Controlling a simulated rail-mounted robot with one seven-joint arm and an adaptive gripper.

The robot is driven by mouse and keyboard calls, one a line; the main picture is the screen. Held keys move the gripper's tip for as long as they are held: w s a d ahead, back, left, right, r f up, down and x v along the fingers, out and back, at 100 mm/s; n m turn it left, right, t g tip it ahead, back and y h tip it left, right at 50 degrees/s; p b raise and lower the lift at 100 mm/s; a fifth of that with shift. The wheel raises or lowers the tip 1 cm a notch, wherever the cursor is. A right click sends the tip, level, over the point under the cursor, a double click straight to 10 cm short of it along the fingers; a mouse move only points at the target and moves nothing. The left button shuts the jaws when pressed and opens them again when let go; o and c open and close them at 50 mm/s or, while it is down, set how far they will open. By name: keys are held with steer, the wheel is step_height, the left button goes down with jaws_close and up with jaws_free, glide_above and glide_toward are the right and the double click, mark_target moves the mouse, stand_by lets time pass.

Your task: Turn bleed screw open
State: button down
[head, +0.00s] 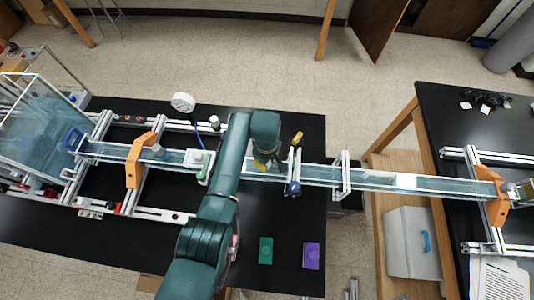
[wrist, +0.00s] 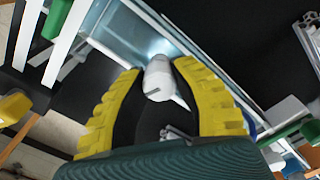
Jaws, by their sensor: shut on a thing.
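The bleed screw (wrist: 158,80) is a pale grey-white rounded piece with a dark slot in its end. It shows in the wrist view between the tips of my yellow-ribbed fingers. My gripper (wrist: 157,72) is shut on it, one finger on each side. In the head view my gripper (head: 262,162) is over the clear channel, just right of the white fitting block, and my arm hides most of the fingers. The screw itself cannot be made out there. How far it is turned cannot be told.
The clear channel (head: 330,176) runs across the black table. A round gauge (head: 183,103) stands behind it. A yellow-handled valve (head: 297,140) is close to my gripper on the right. Orange brackets (head: 136,162) hold the channel. Green (head: 266,250) and purple (head: 311,255) blocks lie in front.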

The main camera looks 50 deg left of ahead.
steer(key=shift+f+n, duration=0.1)
steer(key=shift+n, duration=0.2)
steer(key=c, duration=0.8)
jaws_free()
steer(key=shift+a, duration=0.1)
step_height(320, 180, up, 12)
steer(key=shift+r, duration=0.1)
